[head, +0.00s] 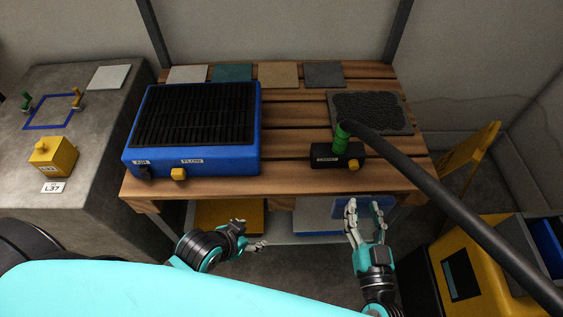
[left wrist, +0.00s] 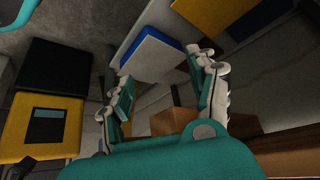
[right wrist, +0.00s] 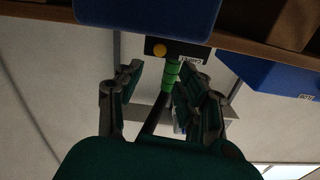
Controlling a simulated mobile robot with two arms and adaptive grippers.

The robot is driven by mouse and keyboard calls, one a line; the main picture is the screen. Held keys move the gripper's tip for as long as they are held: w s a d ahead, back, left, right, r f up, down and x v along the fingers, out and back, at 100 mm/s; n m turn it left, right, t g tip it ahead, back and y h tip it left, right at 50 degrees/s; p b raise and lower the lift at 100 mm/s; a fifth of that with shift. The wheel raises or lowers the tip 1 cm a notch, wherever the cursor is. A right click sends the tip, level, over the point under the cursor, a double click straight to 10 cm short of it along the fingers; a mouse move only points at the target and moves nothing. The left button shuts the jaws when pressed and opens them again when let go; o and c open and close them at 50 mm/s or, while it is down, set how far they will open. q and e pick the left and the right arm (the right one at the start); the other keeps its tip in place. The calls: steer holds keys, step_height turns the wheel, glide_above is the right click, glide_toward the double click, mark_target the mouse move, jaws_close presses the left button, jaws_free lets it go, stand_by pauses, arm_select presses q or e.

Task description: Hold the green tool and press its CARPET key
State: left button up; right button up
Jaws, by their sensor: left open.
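The green tool (head: 341,137) has a green grip on a black head and stands at the front right of the slatted wooden table. Its yellow key (head: 353,164) is on the front of the head, beside a small white label. In the right wrist view the green grip (right wrist: 172,75) and yellow key (right wrist: 160,50) lie beyond my fingers. My right gripper (head: 364,207) is open and empty, in front of the table edge, apart from the tool. My left gripper (head: 250,237) is open and empty, below the table edge to the left.
A thick black hose (head: 450,212) runs from the tool to the lower right. A blue box with a black grille (head: 253,135) fills the table's left. A dark carpet piece (head: 405,125) lies behind the tool. A yellow machine (head: 475,262) stands at right.

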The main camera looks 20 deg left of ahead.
mark_target(338, 134)
arm_select(q)
steer(key=w+d+r+m+t+h, duration=0.25)
steer(key=d+r+h, duration=0.2)
steer(key=r, duration=0.25)
steer(key=w+d+r+m+t+h, duration=0.25)
steer(key=d+r+h, duration=0.2)
steer(key=r, duration=0.25)
steer(key=w+a+r+t+h, duration=0.2)
steer(key=w+a+r, duration=0.3)
steer(key=r, duration=0.2)
steer(key=x, duration=1.7)
steer(key=shift+d+f, duration=0.15)
steer(key=shift+d, duration=0.2)
jaws_close()
arm_select(e)
steer(key=shift+c, duration=0.2)
jaws_close()
